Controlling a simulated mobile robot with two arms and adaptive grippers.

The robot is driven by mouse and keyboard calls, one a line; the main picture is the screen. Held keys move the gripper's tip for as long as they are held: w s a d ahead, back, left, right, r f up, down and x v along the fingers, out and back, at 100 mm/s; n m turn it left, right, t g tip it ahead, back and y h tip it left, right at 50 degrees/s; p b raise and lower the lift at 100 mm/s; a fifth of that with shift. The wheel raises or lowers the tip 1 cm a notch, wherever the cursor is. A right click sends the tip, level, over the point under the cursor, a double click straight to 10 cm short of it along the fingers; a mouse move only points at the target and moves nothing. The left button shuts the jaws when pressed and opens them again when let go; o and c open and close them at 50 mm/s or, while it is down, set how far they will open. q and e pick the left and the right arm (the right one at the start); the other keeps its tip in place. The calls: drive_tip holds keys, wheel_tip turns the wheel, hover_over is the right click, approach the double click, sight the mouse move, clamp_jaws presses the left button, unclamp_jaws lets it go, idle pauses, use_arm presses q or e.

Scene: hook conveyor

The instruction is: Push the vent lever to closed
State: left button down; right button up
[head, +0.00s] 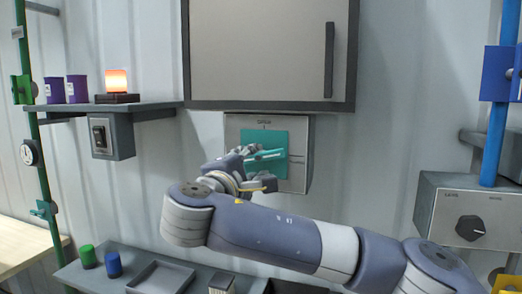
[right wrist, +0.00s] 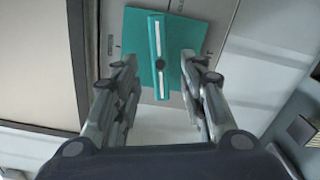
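The teal vent lever (head: 268,154) with a white stripe sits on a teal square plate (head: 275,136) on a grey box (head: 296,172) below the cabinet. The box reads "OPEN" at its top. The lever lies about level in the head view. In the right wrist view the lever (right wrist: 157,45) runs upright across the plate (right wrist: 135,35), with a dark pivot at its middle. My right gripper (head: 255,166) is at the lever. In the right wrist view its open fingers (right wrist: 160,68) stand either side of the lever; contact cannot be told. My left gripper is out of view.
A grey cabinet (head: 255,50) with a dark handle hangs just above. A shelf (head: 140,110) at left holds purple cups and a glowing lamp, with a switch box (head: 112,137) below. A dial box (head: 465,215) and blue pole (head: 497,120) stand at right.

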sight(260, 158)
drive_tip(key=p+x, duration=0.3)
drive_tip(key=x, duration=0.2)
drive_tip(key=shift+w+d+r, duration=0.15)
drive_tip(key=shift+w+d, duration=0.1)
drive_tip(key=shift+d, duration=0.05)
drive_tip(key=shift+w+d+f, duration=0.1)
drive_tip(key=shift+w+f, duration=0.1)
drive_tip(key=shift+w, duration=0.45)
drive_tip(key=shift+s, duration=0.1)
clamp_jaws()
